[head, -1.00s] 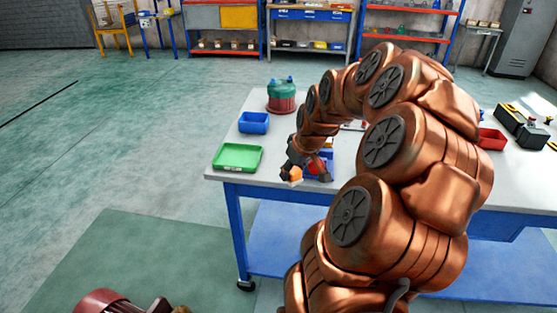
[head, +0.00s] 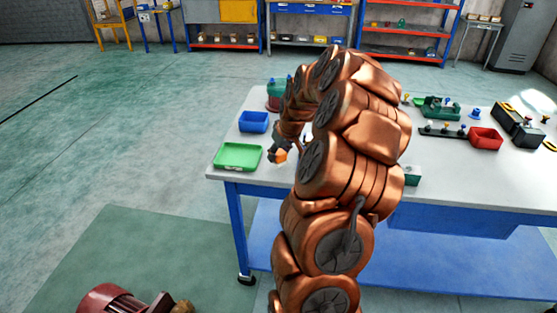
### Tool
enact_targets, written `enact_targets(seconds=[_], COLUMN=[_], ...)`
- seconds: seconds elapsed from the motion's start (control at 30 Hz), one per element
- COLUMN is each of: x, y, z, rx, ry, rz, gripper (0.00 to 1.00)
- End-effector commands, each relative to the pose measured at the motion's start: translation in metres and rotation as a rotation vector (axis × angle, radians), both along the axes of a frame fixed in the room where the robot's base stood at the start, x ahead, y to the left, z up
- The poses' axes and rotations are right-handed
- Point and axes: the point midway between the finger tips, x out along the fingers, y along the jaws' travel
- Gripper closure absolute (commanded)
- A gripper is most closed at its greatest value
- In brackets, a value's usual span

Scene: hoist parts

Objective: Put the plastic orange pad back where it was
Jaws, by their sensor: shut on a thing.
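The orange pad (head: 280,157) is small in the head view and sits at the tip of my gripper (head: 279,153). My gripper is shut on it and points down near the left part of the workbench (head: 227,171). The pad is just right of the green tray (head: 238,168). I cannot tell whether the pad is above the tabletop or touching it. My arm hides the part of the bench to the right of the gripper.
A blue bin (head: 253,122) stands behind the green tray. A green and red canister (head: 274,103), partly hidden by my arm, is farther back. A red bin (head: 486,139) and a dark toolbox (head: 514,124) are at the right. A motor (head: 110,299) is at lower left.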

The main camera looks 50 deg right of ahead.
Motion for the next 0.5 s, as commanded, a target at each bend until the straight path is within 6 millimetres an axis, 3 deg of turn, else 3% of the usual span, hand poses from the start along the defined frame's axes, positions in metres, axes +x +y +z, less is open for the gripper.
enact_targets(seconds=[0.27,0.5], x=[-0.002,-0.001], y=[0.001,0.0], z=[-0.03,-0.032], rx=[0.005,0.001], ry=[0.006,0.002], rz=[0.001,0.0], gripper=[0.88,0.88])
